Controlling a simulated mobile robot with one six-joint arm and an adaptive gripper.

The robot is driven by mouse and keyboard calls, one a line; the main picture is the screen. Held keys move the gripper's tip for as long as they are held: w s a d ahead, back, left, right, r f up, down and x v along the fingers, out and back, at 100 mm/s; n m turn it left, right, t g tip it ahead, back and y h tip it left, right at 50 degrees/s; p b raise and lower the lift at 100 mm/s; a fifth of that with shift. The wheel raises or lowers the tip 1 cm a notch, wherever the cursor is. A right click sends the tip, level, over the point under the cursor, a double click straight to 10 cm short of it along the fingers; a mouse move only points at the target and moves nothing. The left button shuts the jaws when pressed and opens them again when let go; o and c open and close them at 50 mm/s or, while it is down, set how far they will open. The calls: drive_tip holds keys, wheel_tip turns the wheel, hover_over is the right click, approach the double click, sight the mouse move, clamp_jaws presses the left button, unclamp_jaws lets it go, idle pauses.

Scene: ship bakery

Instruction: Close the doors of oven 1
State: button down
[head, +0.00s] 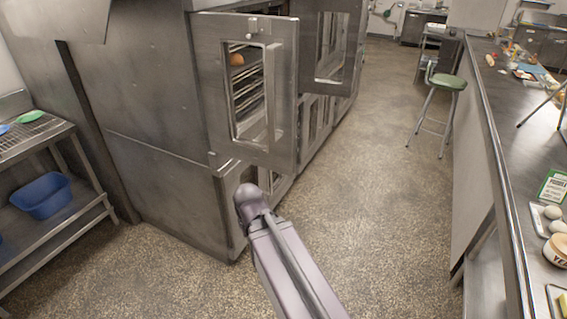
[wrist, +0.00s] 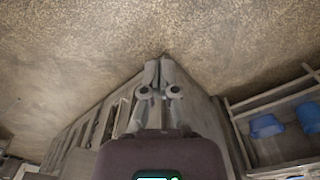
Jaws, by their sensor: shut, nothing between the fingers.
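Oven 1 is the tall steel oven (head: 155,85) at the left in the head view, if it is the nearest one. A steel door with a window (head: 208,75) stands swung open at its front. Racks and a brown round item (head: 237,59) show through the window. A second door (head: 307,50) stands open further along the row; I cannot tell which oven it belongs to. My arm reaches up toward the lower edge of the near door, and my gripper is hidden in the head view. In the wrist view my gripper (wrist: 159,66) is shut and empty, with oven fronts (wrist: 88,128) beyond it.
A steel rack (head: 75,200) with a blue tub (head: 41,195) stands at the left. A long counter (head: 497,105) with food items runs along the right. A green-topped stool (head: 447,81) stands in the aisle ahead. The speckled floor (head: 365,190) between is clear.

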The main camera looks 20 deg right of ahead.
sight(287, 159)
drive_tip(key=w+d+m+t+h+b, duration=0.6)
drive_tip(key=w+d+m+h+b, duration=0.35)
drive_tip(key=w+d+h, duration=0.2)
drive_tip(key=w+r+t+h+b, duration=0.2)
drive_tip(key=w+r+t+b, duration=0.2)
drive_tip(key=w+r+t, duration=0.1)
drive_tip(key=shift+w+a+m, duration=0.15)
drive_tip(key=shift+w+m, duration=0.2)
drive_tip(key=shift+w, duration=0.4)
drive_tip(key=shift+w+h, duration=0.1)
drive_tip(key=shift+h, duration=0.15)
drive_tip(key=x, duration=1.4)
